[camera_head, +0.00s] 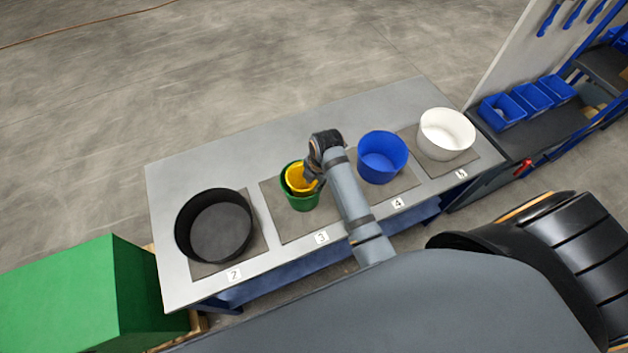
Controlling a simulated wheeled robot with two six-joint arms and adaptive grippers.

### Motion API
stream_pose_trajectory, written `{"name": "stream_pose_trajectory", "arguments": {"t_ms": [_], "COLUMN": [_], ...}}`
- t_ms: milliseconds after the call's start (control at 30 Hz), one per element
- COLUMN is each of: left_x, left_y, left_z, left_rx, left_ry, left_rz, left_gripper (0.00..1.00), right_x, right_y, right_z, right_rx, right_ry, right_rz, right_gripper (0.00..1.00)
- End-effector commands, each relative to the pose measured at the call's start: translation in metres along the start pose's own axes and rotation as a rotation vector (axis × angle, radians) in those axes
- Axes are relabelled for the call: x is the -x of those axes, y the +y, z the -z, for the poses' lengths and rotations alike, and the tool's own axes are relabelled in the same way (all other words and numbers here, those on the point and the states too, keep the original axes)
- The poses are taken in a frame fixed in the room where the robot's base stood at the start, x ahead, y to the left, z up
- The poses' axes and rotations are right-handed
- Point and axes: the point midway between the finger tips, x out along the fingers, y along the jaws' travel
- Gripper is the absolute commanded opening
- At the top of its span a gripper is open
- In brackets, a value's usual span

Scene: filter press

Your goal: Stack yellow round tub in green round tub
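The green round tub (301,203) stands on the grey mat labelled 3 on the table. The yellow round tub (296,177) shows inside the green tub's rim, with its upper part visible. How deep it sits is hard to tell. My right gripper (311,180) is at the right side of the yellow tub's rim, pointing down. Its fingertips are small and partly hidden by the arm, so I cannot tell whether it is closed on the rim. My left gripper is not in view.
A black tub (214,226) stands on mat 2 to the left. A blue tub (382,157) and a white tub (446,134) stand to the right. The back strip of the table (290,127) is clear. A green box (70,300) is at the lower left.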

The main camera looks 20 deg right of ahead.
Motion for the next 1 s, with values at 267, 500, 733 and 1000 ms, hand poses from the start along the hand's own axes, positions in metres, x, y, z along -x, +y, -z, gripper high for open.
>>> {"name": "stream_pose_trajectory", "arguments": {"t_ms": [267,500,733,1000], "left_x": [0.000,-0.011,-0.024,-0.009], "left_y": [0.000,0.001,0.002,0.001], "left_z": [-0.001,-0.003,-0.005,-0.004], "left_rx": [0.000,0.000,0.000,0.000], "left_ry": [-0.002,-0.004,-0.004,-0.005], "left_rz": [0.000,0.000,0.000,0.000], "left_gripper": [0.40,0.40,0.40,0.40], "right_x": [0.001,0.029,0.085,0.121], "right_y": [0.000,0.001,0.001,0.000], "right_z": [0.000,0.000,0.000,0.000], "right_rx": [0.000,-0.001,-0.001,0.000], "right_ry": [0.000,-0.002,-0.002,0.000], "right_rz": [-0.001,-0.007,-0.007,-0.001], "right_gripper": [0.28,0.28,0.28,0.28]}}
